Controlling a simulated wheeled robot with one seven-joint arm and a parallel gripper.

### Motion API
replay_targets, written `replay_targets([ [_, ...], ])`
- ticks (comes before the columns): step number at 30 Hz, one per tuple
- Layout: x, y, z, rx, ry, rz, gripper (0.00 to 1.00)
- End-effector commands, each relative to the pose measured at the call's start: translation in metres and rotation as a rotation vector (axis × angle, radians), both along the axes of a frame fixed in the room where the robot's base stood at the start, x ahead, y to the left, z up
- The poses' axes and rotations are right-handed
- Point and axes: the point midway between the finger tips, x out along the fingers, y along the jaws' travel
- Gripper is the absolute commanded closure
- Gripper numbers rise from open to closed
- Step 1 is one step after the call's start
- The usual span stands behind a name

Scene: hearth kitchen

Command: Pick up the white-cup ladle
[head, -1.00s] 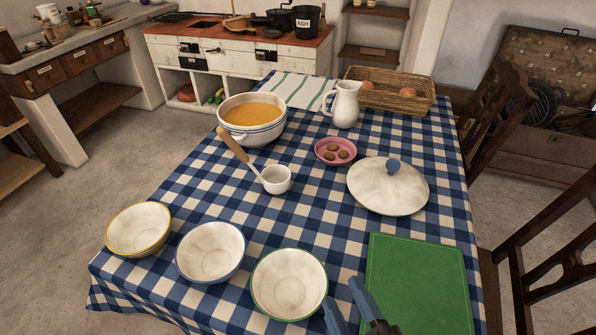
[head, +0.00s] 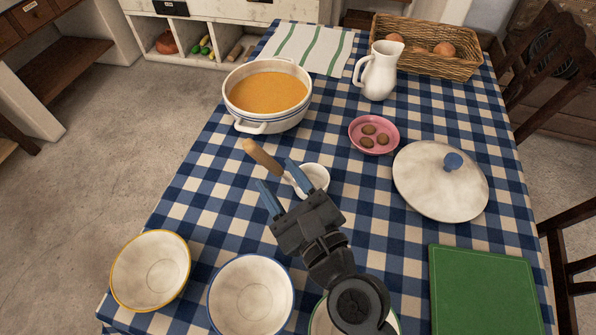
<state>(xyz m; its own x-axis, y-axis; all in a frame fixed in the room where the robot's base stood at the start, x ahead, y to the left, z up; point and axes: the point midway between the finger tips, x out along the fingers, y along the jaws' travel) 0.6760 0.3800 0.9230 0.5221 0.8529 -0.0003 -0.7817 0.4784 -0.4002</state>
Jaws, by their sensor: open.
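The white-cup ladle has a white cup (head: 316,178) and a wooden handle (head: 262,157) that slants up to the left. It rests on the checked tablecloth near the middle of the table. My gripper (head: 277,178) is open, its two blue fingers apart and pointing toward the ladle. The fingers overlap the lower end of the handle and the cup's left side in the picture. I cannot tell whether they touch the ladle. Part of the ladle's shaft is hidden behind the right finger.
A soup pot (head: 268,122) stands just behind the ladle. A pink dish (head: 367,146), a white lid (head: 415,205) and a white jug (head: 378,72) are to the right. Bowls with yellow (head: 150,270) and blue (head: 251,295) rims stand in front. A green board (head: 485,290) lies front right.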

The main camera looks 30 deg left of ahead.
Motion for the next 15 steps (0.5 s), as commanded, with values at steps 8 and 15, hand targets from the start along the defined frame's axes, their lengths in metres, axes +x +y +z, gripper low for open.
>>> replay_targets([
  [8, 0.016, 0.029, 0.004, 0.002, -0.001, 0.003, 0.5],
  [15, 0.031, 0.052, 0.003, 0.002, 0.0, -0.001, 0.5],
])
